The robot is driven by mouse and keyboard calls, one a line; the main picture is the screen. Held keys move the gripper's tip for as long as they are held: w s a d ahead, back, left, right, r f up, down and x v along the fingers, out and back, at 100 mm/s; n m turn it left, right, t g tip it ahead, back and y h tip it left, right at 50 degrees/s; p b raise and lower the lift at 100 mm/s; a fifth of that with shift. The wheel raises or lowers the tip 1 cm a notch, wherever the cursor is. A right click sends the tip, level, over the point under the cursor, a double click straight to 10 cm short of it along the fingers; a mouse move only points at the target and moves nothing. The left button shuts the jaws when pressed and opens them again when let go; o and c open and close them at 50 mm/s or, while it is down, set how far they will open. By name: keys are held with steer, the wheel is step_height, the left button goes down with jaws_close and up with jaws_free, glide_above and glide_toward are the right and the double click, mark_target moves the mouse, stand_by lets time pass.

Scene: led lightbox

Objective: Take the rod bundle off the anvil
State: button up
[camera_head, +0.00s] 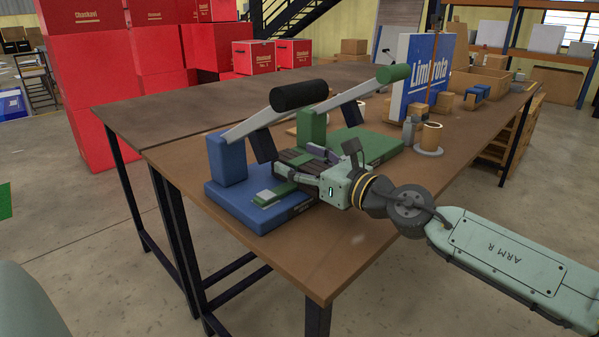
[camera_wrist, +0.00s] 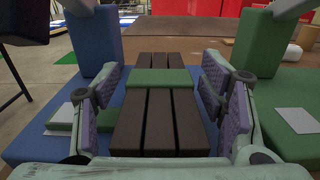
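The rod bundle is a row of dark brown rods (camera_wrist: 160,125) with a green band (camera_wrist: 160,78) across it. It lies low in the middle of the wrist view, and its dark rods (camera_head: 297,158) show partly in the head view. The blue lever press (camera_head: 229,160), with a black handle, stands beside the bundle; its blue base (camera_wrist: 38,135) shows at left in the wrist view. Which surface bears the bundle is hidden. My gripper (camera_wrist: 160,92) is open, one padded finger on each side of the bundle; contact is unclear.
A green lever press (camera_head: 311,128) stands just behind the blue one, its arm slanting up. A blue-and-white sign (camera_head: 425,75), cups (camera_head: 432,135) and small boxes stand farther along the table (camera_head: 330,250). The front table strip is clear.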

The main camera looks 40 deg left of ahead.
jaws_close()
stand_by(0.7)
steer(key=shift+r, duration=0.1)
